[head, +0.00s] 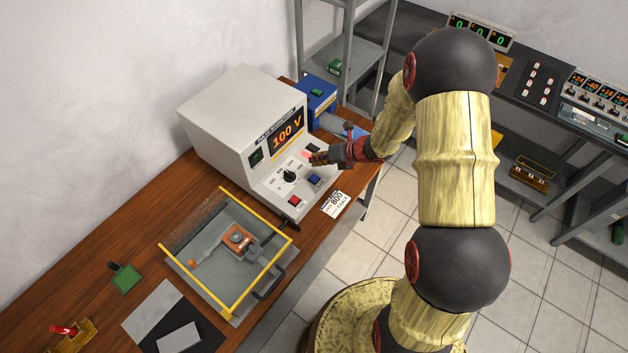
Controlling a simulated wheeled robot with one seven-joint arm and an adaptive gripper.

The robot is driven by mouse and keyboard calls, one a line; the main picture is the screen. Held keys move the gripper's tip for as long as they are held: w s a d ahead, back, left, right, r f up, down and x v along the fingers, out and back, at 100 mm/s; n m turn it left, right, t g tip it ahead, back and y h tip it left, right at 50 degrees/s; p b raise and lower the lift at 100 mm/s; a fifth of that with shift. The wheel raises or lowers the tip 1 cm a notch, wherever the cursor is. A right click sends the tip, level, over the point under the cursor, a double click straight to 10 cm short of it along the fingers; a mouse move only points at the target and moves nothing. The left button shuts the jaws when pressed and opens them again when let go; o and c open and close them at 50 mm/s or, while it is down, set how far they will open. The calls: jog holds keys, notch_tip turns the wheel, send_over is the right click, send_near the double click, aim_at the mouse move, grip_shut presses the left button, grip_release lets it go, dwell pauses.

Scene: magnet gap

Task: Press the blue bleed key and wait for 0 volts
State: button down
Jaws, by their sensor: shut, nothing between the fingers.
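The blue bleed key (314,180) is on the sloped front panel of the white power supply box (232,118). The box's display (287,133) reads 100 V in orange. A red key (295,201) and a black knob (289,176) are on the same panel. My gripper (316,158) is shut and empty at the panel's upper right, just above the blue key in the picture. A red-lit spot (306,154) shows beside its tips. I cannot tell whether the tips touch the panel.
A yellow-edged tray (192,283) holding an orange part stands on the wooden bench in front of the box. Shelves and a dark instrument bench are at the right.

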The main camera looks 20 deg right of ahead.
aim_at(316, 176)
jog(key=shift+f+b, duration=1.75)
jog(key=shift+f, duration=0.9)
jog(key=shift+f+b, duration=0.3)
jog(key=shift+f, duration=0.05)
jog(key=shift+f+b, duration=0.4)
jog(key=shift+f, duration=0.2)
jog(key=shift+r, duration=0.2)
jog(key=shift+r+p, duration=0.8)
jog(key=shift+p, duration=0.05)
notch_tip(316, 176, up, 5)
jog(key=p, duration=0.4)
